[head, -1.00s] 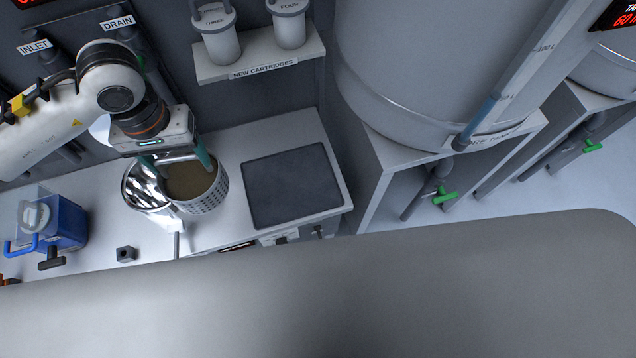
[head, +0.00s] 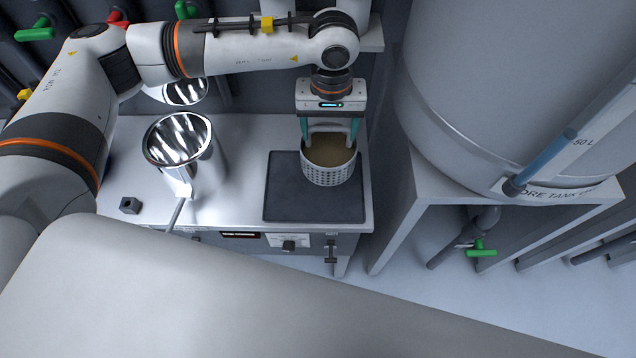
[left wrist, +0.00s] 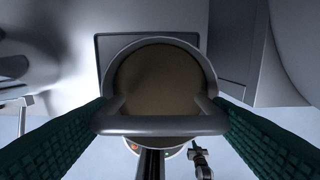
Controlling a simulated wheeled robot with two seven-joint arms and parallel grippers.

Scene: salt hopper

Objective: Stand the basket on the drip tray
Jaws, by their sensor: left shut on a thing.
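The basket (head: 328,173) is a grey perforated cup with a brown filling and a bail handle. My left gripper (head: 331,130) is shut on the basket's handle from above. The basket hangs upright over the dark square drip tray (head: 285,198), towards its right part. I cannot tell whether its bottom touches the tray. In the left wrist view the basket (left wrist: 160,75) fills the middle, with its handle between the green fingers and the tray's edge behind it. My right gripper is not in view.
A shiny steel vessel (head: 178,140) with a front handle stands left of the tray. A small dark block (head: 130,205) lies at the bench's front left. A large tank (head: 500,90) stands close on the right. The bench between vessel and tray is clear.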

